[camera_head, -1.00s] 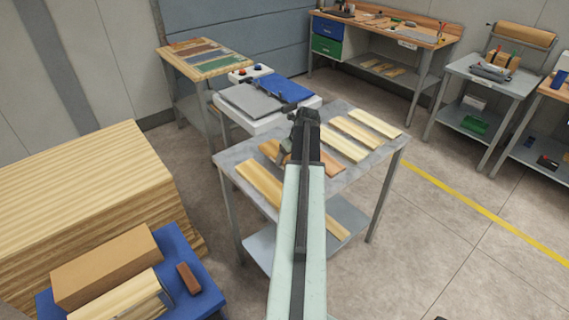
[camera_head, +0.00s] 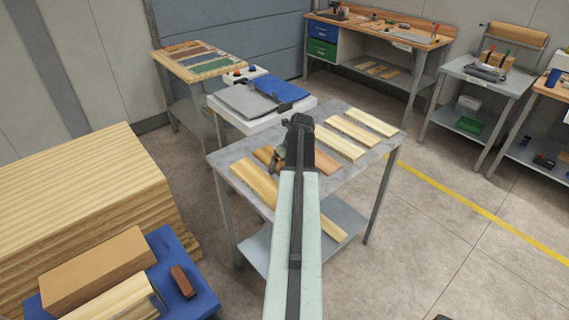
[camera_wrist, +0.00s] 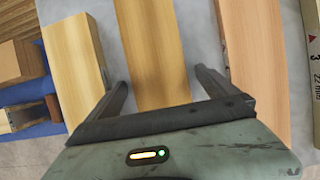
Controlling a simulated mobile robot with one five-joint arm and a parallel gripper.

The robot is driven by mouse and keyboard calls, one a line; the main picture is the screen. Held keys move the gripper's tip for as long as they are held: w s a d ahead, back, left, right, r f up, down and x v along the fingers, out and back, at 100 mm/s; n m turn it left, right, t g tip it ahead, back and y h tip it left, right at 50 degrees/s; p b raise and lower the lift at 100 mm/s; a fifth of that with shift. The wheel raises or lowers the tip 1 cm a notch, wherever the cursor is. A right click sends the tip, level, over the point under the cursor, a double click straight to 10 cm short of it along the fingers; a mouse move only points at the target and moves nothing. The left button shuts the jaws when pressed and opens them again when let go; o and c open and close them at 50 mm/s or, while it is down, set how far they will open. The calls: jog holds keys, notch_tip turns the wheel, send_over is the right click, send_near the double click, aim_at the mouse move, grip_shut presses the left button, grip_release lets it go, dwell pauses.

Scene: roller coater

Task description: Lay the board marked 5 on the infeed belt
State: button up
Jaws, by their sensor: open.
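Several boards lie side by side on a grey table (camera_head: 222,160). My gripper (camera_wrist: 160,80) is open above them, and its fingers stand either side of a plain tan board (camera_wrist: 155,45) in the wrist view. Whether they reach down beside it I cannot tell. A pale board (camera_wrist: 75,65) lies to the left and an orange-brown board (camera_wrist: 255,60) to the right. A board at the far right edge (camera_wrist: 311,70) bears "3" and "22 mm". No 5 is readable.
A large board stack (camera_head: 80,190) and a blue cart (camera_head: 205,290) with blocks stand at the left. A workbench (camera_head: 385,27) stands at the back.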

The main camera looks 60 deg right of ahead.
jog(key=shift+r+p, duration=0.25)
jog(key=shift+p, duration=0.05)
jog(key=p+v, duration=1)
jog(key=v, duration=0.1)
jog(key=shift+s+r+p, duration=0.25)
jog(key=shift+r+p, duration=0.1)
jog(key=shift+p, duration=0.05)
jog(key=shift+a, duration=0.1)
